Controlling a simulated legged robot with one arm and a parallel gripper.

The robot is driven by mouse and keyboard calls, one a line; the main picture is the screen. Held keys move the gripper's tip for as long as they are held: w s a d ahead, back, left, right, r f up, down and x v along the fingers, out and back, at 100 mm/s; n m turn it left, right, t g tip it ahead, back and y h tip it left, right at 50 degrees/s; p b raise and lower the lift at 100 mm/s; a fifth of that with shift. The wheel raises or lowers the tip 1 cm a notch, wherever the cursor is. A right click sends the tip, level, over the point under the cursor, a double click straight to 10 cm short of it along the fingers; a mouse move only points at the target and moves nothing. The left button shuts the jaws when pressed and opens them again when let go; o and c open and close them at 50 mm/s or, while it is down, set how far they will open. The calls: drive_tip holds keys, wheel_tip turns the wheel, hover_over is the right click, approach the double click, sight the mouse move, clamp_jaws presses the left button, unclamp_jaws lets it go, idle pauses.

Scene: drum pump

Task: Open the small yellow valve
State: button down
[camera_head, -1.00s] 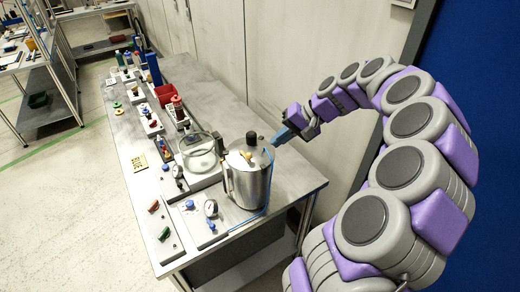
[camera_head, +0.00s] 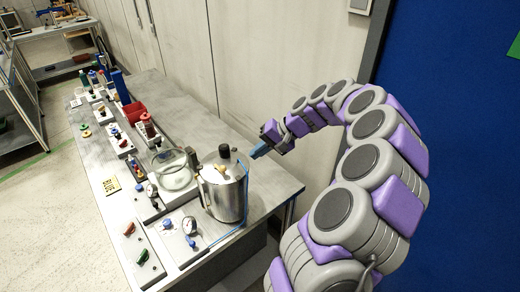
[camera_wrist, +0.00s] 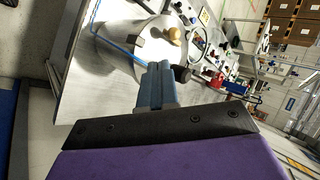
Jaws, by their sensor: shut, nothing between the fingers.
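My gripper (camera_head: 259,152) is shut and empty, with its blue fingers just right of and behind the metal drum (camera_head: 226,199) on the bench. In the wrist view the closed fingers (camera_wrist: 155,85) point toward the drum (camera_wrist: 122,37). A tan-yellow knob (camera_head: 220,169) sits on the drum's lid; it also shows in the wrist view (camera_wrist: 175,33). A black cap (camera_head: 224,151) stands beside it. A small yellow part (camera_head: 134,163) sits on a panel further left along the bench. I cannot tell for sure which yellow part is the small valve.
The bench (camera_head: 190,110) carries a glass vessel (camera_head: 174,170), gauges, a red bin (camera_head: 135,112), and red (camera_head: 129,228) and green (camera_head: 142,257) handles along the front. A blue hose (camera_head: 235,232) runs around the drum. A wall stands behind the bench.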

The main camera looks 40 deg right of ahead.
drive_tip(key=x, duration=0.6)
drive_tip(key=r+x, duration=0.1)
drive_tip(key=x, duration=0.1)
drive_tip(key=shift+w+a+f, duration=0.35)
drive_tip(key=shift+w+a, duration=0.1)
drive_tip(key=shift+a, duration=0.15)
drive_tip(key=shift+w+a+f+b, duration=0.1)
drive_tip(key=shift+w+a+b, duration=0.2)
